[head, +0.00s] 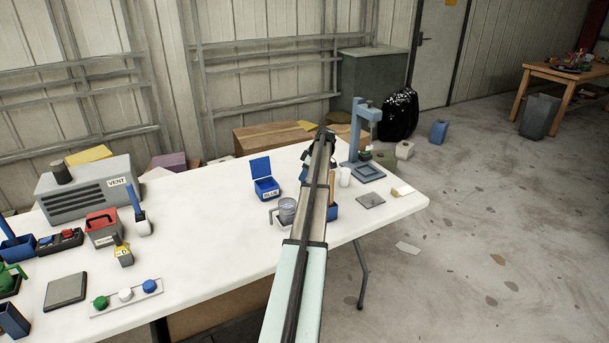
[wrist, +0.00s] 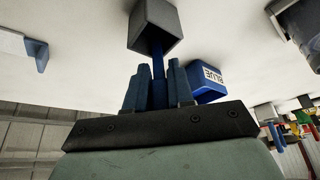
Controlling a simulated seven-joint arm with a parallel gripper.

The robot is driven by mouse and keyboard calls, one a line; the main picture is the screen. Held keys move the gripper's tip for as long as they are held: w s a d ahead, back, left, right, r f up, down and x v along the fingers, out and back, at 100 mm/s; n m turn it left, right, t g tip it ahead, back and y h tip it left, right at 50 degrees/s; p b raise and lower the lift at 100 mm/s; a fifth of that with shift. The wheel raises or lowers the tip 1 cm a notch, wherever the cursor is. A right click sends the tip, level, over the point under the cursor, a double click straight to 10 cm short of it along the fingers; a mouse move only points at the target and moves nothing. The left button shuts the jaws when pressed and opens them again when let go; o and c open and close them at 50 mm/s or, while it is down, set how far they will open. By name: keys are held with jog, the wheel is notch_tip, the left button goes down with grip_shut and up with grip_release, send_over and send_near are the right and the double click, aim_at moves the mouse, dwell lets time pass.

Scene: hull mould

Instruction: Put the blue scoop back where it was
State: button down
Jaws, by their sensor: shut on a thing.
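The blue scoop has a blue handle and a grey square cup (wrist: 155,25). My gripper (wrist: 157,92) is shut on its blue handle in the wrist view, and the cup sticks out beyond the fingertips. In the head view my own arm hides most of the gripper and the scoop. A blue box labelled BLUE (head: 266,188), with its lid up, stands on the table left of my arm. The box also shows beside the fingers in the wrist view (wrist: 207,84).
A clear cup in a grey holder (head: 287,210) stands close to my arm's left. The white table (head: 215,235) has free room at centre left.

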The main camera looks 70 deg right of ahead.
jog(key=c, duration=1)
grip_release()
jog(key=shift+f, duration=0.1)
jog(key=v, duration=1.2)
